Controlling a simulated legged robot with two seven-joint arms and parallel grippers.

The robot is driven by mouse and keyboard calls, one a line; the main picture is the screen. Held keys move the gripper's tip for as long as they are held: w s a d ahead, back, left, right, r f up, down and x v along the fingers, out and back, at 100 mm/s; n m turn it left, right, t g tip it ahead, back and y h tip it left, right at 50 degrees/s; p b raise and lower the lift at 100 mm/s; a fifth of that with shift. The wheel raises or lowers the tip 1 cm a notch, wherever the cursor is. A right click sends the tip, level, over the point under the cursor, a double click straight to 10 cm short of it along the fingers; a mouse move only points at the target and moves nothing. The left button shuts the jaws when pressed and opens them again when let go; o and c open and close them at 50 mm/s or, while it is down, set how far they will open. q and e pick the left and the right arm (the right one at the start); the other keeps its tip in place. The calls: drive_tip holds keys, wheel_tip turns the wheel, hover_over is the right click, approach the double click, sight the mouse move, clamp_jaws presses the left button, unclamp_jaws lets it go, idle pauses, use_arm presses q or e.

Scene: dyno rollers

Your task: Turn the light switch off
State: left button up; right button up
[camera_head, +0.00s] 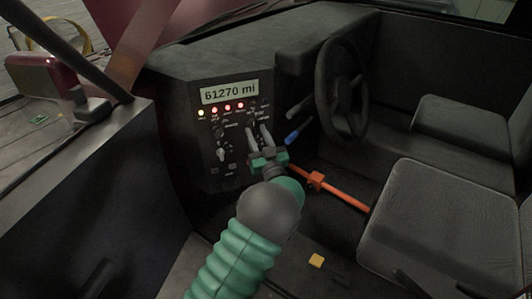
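The dark dashboard panel (204,165) carries a mileage display, a row of lit lamps, small switches and labels too small to read. A light-coloured toggle switch (221,154) sits on the panel's lower left part; I cannot tell which switch is the light switch. My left gripper (259,137) is in front of the panel's right part, to the right of that toggle. Its two pale fingers are a little apart, with nothing seen between them. The gripper and its green wrist hide the panel's lower right part. My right gripper is not in view.
A black steering wheel (342,88) stands right of the panel. A blue-tipped lever (292,137) is close beside my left gripper. An orange bar (342,191) runs from behind my wrist toward the grey seat (425,215).

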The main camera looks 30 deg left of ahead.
use_arm(q)
drive_tip(key=p+v, duration=0.2)
drive_tip(key=v, duration=1.3)
drive_tip(key=shift+s+r, duration=0.25)
